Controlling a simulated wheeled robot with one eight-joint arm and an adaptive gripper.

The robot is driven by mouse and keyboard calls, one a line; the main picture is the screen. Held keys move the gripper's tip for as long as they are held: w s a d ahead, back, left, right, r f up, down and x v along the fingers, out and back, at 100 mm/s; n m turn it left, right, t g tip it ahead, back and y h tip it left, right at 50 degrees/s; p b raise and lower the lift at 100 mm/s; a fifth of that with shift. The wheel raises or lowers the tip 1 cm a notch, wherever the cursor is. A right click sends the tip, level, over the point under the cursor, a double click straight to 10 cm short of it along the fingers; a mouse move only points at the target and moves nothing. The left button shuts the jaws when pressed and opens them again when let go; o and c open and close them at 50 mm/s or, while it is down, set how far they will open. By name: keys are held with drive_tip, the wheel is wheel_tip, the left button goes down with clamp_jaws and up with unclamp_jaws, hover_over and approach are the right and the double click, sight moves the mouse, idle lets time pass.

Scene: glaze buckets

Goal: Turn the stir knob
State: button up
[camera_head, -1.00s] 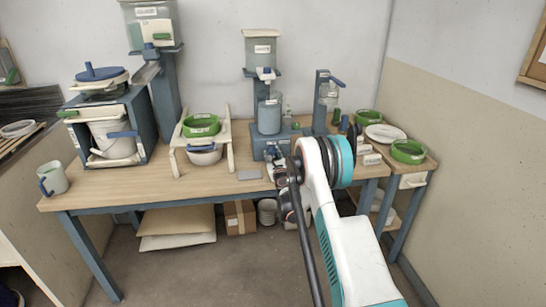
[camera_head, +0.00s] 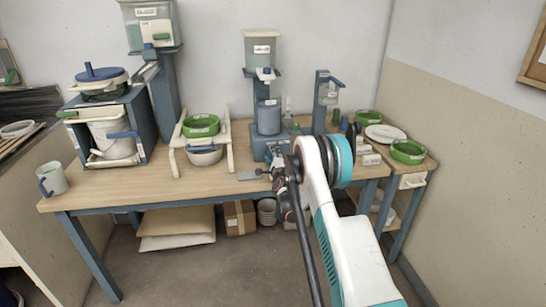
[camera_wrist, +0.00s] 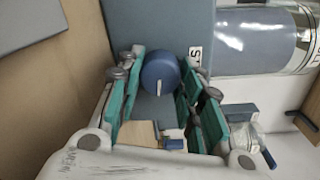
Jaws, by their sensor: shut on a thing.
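The stir knob (camera_wrist: 158,68) is a round dark-blue knob with a short white pointer mark, on the face of a blue-grey mixing stand. The mark stands close to upright in the wrist view. A partly hidden label starting "ST" (camera_wrist: 195,58) is beside it. My gripper (camera_wrist: 163,74) is shut on the knob, with teal-padded fingers on its left and right sides. In the head view the mixing stand (camera_head: 260,147) is at the middle of the bench, carrying a grey cylinder (camera_head: 268,118). My arm hides the knob there.
A green-rimmed bowl (camera_head: 201,125) in a cream stand is farther left. Small labelled blocks (camera_head: 370,159) and a white plate (camera_head: 385,134) are to the right. The bench's front-left area is mostly clear.

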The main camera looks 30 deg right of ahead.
drive_tip(key=n, duration=0.4)
drive_tip(key=shift+n, duration=0.4)
idle(0.4)
drive_tip(key=o, duration=1.1)
drive_tip(key=shift+c, duration=0.2)
drive_tip(key=v, duration=1.2)
drive_tip(key=shift+a+r, duration=0.1)
